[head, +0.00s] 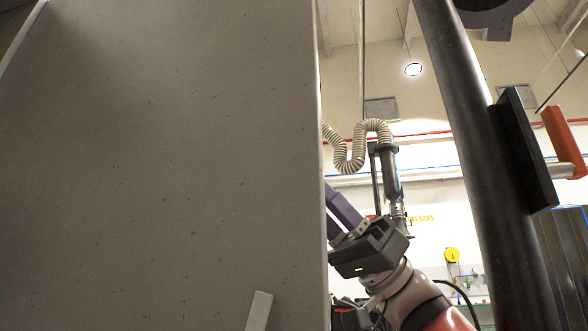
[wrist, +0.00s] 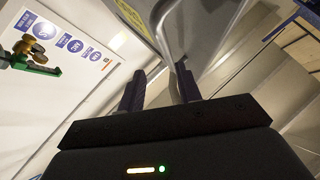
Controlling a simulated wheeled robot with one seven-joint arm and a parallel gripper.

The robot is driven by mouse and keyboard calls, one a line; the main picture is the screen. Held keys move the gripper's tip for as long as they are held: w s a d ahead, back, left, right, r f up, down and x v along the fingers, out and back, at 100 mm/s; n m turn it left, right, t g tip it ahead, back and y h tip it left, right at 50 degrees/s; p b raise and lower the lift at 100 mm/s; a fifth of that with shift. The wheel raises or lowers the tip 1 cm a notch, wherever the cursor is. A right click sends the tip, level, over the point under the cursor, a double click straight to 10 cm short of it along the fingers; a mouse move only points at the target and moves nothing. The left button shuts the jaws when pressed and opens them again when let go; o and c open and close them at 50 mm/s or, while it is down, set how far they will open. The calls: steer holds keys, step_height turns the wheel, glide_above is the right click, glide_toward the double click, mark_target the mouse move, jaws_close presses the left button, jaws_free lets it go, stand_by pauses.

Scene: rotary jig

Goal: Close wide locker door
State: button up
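A large grey speckled panel, which looks like the wide locker door (head: 165,150), fills the left half of the head view. A short pale bar (head: 259,311) shows at its lower edge. My gripper (head: 335,205) is beyond the panel's right edge, with its purple fingers partly hidden by it. In the wrist view my gripper (wrist: 160,72) has its two fingers apart. A grey panel (wrist: 205,30) lies just past the fingertips, with an edge running close to the right finger. I cannot tell whether they touch.
A dark post (head: 480,150) with a black plate and an orange-handled crank (head: 564,140) stands at the right. A ribbed hose (head: 357,145) hangs behind my arm. The wrist view shows a white wall board with blue round signs (wrist: 62,40) and a green-and-brass fitting (wrist: 32,58).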

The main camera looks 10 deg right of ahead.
mark_target(287, 155)
steer(key=shift+n+g, duration=0.5)
steer(key=shift+n, duration=0.1)
steer(key=x, duration=0.2)
steer(key=p+x, duration=0.1)
steer(key=x, duration=0.2)
steer(key=s+p+x, duration=0.1)
steer(key=x, duration=0.2)
steer(key=shift+d, duration=0.2)
jaws_close()
